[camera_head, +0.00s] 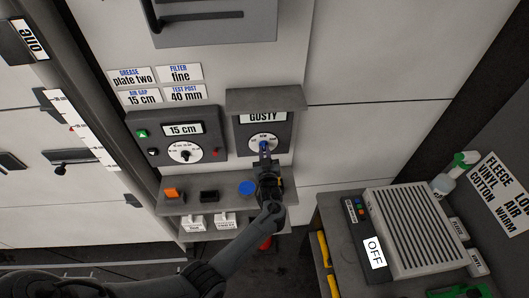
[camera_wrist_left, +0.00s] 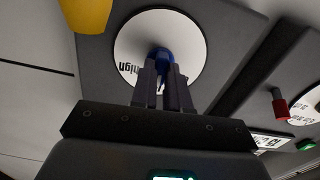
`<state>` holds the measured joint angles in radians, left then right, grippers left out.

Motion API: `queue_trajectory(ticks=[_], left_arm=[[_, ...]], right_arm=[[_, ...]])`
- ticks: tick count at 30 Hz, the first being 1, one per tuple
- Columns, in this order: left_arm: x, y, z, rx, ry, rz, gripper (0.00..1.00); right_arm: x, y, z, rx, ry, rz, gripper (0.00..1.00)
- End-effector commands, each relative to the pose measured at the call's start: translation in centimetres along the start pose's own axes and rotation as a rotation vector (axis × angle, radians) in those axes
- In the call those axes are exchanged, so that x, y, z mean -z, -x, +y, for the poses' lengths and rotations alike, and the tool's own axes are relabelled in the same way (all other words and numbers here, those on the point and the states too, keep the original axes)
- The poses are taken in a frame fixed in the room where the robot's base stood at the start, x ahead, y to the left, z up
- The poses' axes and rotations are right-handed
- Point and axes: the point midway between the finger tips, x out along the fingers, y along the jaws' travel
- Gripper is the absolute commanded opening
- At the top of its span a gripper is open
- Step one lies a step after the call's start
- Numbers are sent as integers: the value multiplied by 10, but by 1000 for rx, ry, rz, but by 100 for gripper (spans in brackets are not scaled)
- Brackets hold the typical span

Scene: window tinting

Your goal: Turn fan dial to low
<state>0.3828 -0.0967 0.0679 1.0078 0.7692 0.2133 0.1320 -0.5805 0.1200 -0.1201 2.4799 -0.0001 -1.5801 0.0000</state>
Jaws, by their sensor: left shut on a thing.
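The fan dial is a white disc (camera_wrist_left: 190,40) with a blue knob (camera_wrist_left: 161,54) at its middle, set in a dark grey wall panel. In the head view the dial (camera_head: 254,145) sits below a display (camera_head: 263,117) reading "GUSTY". My left gripper (camera_head: 264,156) reaches up to it from below. In the left wrist view its two fingers (camera_wrist_left: 163,74) are shut on the blue knob. The word "high" shows upside down at the disc's left. The fingers hide the lower part of the disc, and the knob's pointing direction cannot be told. My right gripper is not in view.
A ledge (camera_head: 297,97) juts out above the display. Left of it is a panel (camera_head: 135,127) reading "15 cm" with its own dial. Below, a shelf holds an orange block (camera_head: 173,195), a black block (camera_head: 208,196) and a blue disc (camera_head: 247,188). A slatted unit (camera_head: 425,225) stands right.

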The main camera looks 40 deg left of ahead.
Motion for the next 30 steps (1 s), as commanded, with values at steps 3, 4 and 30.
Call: queue_trajectory(ticks=[3,4,30], left_arm=[[0,0,-1,1,-44,-1,0],[0,0,-1,1,-53,-1,0],[0,0,0,0,-88,-1,40]], right_arm=[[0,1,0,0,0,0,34],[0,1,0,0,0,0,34],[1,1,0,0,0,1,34]])
